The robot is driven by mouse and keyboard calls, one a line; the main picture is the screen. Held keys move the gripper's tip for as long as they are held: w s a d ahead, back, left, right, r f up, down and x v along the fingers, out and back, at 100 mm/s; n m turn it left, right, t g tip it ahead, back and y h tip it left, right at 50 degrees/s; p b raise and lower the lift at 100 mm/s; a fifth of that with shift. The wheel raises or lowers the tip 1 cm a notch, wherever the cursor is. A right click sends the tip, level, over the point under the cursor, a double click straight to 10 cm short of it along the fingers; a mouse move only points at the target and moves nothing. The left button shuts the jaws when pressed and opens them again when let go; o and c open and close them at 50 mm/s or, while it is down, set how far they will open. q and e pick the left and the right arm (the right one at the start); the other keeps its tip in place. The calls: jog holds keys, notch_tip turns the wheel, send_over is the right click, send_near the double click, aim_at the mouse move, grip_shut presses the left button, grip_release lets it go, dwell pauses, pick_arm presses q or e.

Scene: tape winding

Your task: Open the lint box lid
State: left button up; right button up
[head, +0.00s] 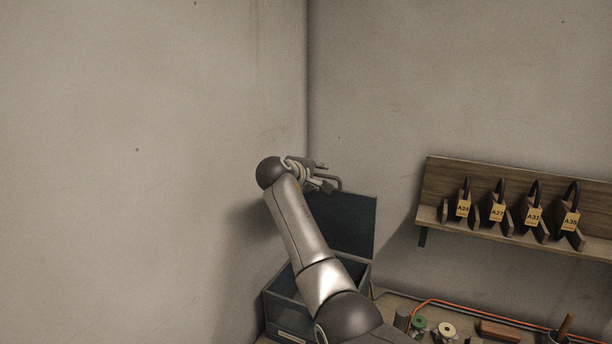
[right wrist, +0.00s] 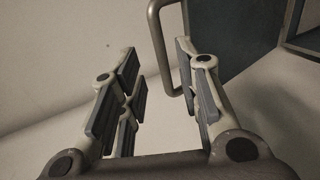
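The lint box (head: 278,308) is a dark blue-grey box in the corner of the room. Its lid (head: 352,228) stands raised, roughly upright, at the back of the box; it also shows in the right wrist view (right wrist: 238,38). A grey loop handle (right wrist: 157,42) is on the lid. My right gripper (head: 322,174) is above the box, by the lid's top edge. In the right wrist view my right gripper (right wrist: 156,72) is open, its fingers apart. The handle shows near the right finger, partly hidden by it; I cannot tell whether they touch. My left gripper is not in view.
A wooden shelf (head: 440,216) with several tagged padlocks is on the right wall. Below it, a bench holds a green spool (head: 418,326), a pale spool (head: 447,330), a brown block (head: 498,331) and an orange cable (head: 470,309). My right arm hides part of the box.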

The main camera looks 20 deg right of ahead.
jog(key=v, duration=0.6)
jog(key=shift+s, duration=0.2)
jog(key=shift+a+r, duration=0.1)
